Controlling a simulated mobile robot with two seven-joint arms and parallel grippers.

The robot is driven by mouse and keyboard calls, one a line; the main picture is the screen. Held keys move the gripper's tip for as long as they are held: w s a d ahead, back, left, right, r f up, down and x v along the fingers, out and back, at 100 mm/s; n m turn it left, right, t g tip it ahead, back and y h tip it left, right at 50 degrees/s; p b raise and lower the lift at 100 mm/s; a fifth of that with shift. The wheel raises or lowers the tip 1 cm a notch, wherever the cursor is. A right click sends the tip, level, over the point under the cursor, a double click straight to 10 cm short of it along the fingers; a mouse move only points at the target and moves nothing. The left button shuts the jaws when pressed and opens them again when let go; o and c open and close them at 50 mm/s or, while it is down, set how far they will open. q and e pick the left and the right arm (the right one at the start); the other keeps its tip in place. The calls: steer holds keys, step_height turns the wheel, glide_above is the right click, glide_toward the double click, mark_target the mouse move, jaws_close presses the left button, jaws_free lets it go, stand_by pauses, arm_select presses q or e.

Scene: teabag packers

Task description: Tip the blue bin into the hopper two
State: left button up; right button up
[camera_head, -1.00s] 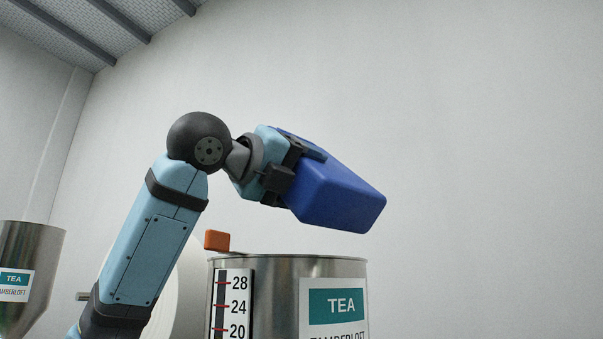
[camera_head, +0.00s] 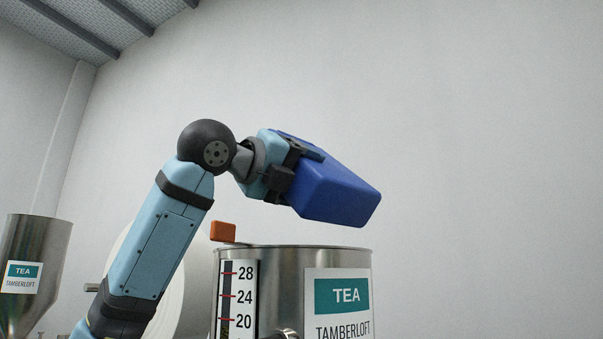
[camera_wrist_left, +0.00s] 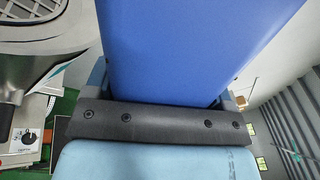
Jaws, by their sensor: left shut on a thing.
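The blue bin (camera_head: 338,193) is held by my left gripper (camera_head: 290,172) above the steel hopper (camera_head: 290,262). The bin is tilted, its right end lower than its left in the head view. It stands clear above the hopper's rim. In the left wrist view the bin (camera_wrist_left: 185,45) fills the middle, beyond the gripper. The bin's opening and contents are hidden. The hopper carries a TEA TAMBERLOFT label and a level scale; no hopper number shows. My right gripper is in neither view.
A second steel hopper (camera_head: 28,262) with a TEA label stands at the far left. An orange block (camera_head: 223,231) sits at the near hopper's left rim. In the wrist view a metal vessel with a grille (camera_wrist_left: 35,35) and a control panel (camera_wrist_left: 22,138) lie at left. Space right of the bin is clear.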

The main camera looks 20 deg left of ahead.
arm_select(q)
steer(key=w+a, duration=0.5)
steer(key=w, duration=0.2)
steer(key=shift+w+f+n, duration=0.15)
steer(key=shift+w+n, duration=0.05)
steer(key=shift+n, duration=0.2)
stand_by(1.3)
stand_by(0.8)
steer(key=shift+s+d+f+n, duration=0.15)
steer(key=shift+s+n, duration=0.05)
steer(key=shift+n, duration=0.35)
steer(key=shift+s+d+f+n, duration=0.15)
steer(key=shift+s+n, duration=0.05)
steer(key=shift+n, duration=0.35)
steer(key=shift+f, duration=0.15)
steer(key=shift+f+n+b, duration=0.35)
steer(key=shift+f+n, duration=0.1)
steer(key=shift+n, duration=0.55)
steer(key=shift+f+n, duration=0.6)
steer(key=shift+n, duration=0.4)
